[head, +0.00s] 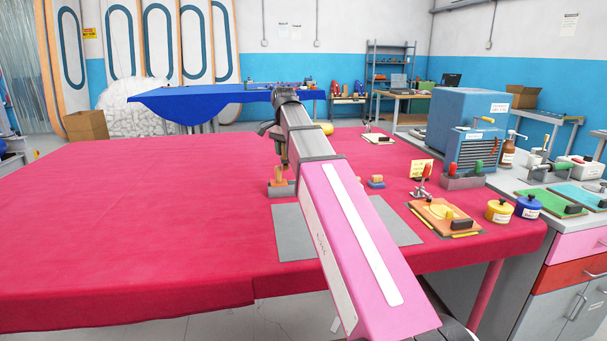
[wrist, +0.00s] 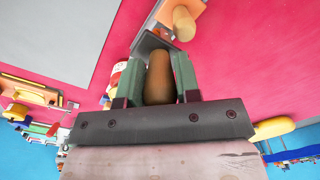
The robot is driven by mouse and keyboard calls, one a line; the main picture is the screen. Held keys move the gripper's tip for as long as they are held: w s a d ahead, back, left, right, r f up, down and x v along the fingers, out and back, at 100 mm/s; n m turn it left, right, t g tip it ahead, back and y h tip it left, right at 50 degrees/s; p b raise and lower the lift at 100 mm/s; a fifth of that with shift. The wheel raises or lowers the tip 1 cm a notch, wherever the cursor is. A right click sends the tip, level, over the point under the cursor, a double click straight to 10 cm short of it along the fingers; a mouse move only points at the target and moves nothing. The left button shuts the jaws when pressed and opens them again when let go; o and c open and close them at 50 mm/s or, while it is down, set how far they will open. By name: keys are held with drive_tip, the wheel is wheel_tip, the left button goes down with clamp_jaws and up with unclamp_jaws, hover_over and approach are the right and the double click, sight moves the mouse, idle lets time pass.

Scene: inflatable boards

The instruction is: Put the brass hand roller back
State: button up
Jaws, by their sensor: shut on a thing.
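My gripper (wrist: 158,82) has its two green fingers shut on a tan wooden handle (wrist: 159,72), which I take to be the roller's. The brass part cannot be made out in either view. In the head view my gripper (head: 282,158) points down over the red table, just above a small grey stand (head: 283,189) with an orange piece on it. In the wrist view a grey block (wrist: 150,42) lies just beyond the handle's end, beside an orange piece with a wooden knob (wrist: 184,22). I cannot tell whether the held tool touches the stand.
A grey sheet (head: 294,240) lies flat in front, partly behind my arm. To the right are a small orange-and-blue block (head: 376,181), an orange board (head: 432,213), a tool rack (head: 461,182), and yellow (head: 499,212) and blue (head: 529,207) pots. The table's left side (head: 130,210) is clear.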

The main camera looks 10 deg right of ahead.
drive_tip(key=shift+w+d+f, duration=0.35)
drive_tip(key=shift+d+f, duration=0.85)
drive_tip(key=shift+f, duration=0.2)
drive_tip(key=shift+w+d+f, duration=0.4)
drive_tip(key=shift+d+f, duration=0.75)
drive_tip(key=shift+f, duration=0.3)
drive_tip(key=shift+w+d+f, duration=0.35)
drive_tip(key=shift+d+f, duration=0.85)
drive_tip(key=shift+f, duration=0.2)
drive_tip(key=shift+f, duration=0.45)
drive_tip(key=o, duration=0.8)
drive_tip(key=shift+o, duration=0.2)
wheel_tip(320, 180, up, 13)
drive_tip(key=shift+s, duration=0.1)
